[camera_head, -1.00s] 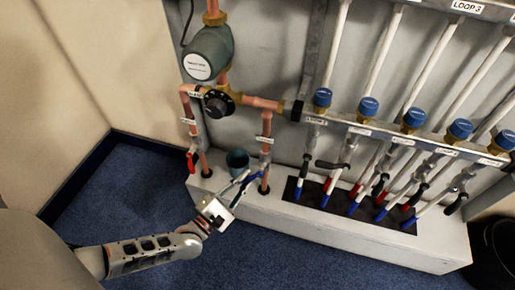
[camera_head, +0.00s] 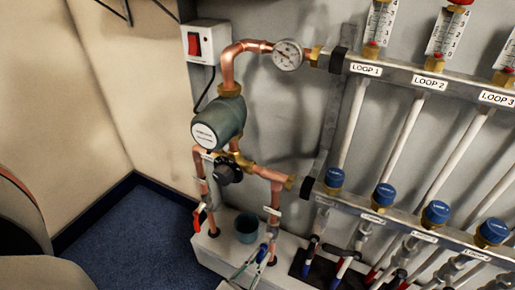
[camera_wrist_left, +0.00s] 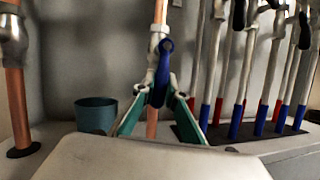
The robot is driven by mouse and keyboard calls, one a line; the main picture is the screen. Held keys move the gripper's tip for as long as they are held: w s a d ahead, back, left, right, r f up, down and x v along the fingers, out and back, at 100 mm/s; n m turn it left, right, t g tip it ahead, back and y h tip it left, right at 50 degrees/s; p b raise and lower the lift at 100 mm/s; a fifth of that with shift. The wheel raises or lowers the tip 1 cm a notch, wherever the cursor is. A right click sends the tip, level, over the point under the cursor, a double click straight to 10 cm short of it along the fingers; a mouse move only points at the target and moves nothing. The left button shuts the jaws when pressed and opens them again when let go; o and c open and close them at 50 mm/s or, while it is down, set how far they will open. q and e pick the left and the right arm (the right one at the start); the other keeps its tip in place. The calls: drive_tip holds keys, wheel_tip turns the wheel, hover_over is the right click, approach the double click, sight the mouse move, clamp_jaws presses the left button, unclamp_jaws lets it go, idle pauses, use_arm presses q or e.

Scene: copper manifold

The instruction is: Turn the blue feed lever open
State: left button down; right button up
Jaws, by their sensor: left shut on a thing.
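The blue feed lever (camera_head: 262,253) sits low on the right-hand copper pipe (camera_head: 275,197), at the bottom of the head view. In the left wrist view the lever (camera_wrist_left: 161,72) points down along the pipe, in front of it. My left gripper (camera_wrist_left: 158,88) has its green-sided fingers closed in on the lever from both sides, near its lower end. In the head view only the fingers of the left gripper (camera_head: 255,264) show at the bottom edge. The lever's tip is partly hidden between the fingers. My right gripper is not in view.
A dark teal cup (camera_head: 247,228) stands on the white ledge just left of the lever. A red lever (camera_head: 199,216) is on the left pipe. The pump (camera_head: 218,122) and black dial (camera_head: 229,171) are above. Several loop pipes with blue caps (camera_head: 383,194) stand to the right.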

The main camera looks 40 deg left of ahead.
sight(262, 254)
use_arm(q)
drive_tip(key=shift+w+d+n+y, duration=0.1)
drive_tip(key=shift+d+n+y, duration=0.3)
drive_tip(key=shift+n, duration=0.6)
drive_tip(key=c, duration=2)
unclamp_jaws()
drive_tip(key=shift+a+r, duration=0.1)
drive_tip(key=shift+r, duration=4.9)
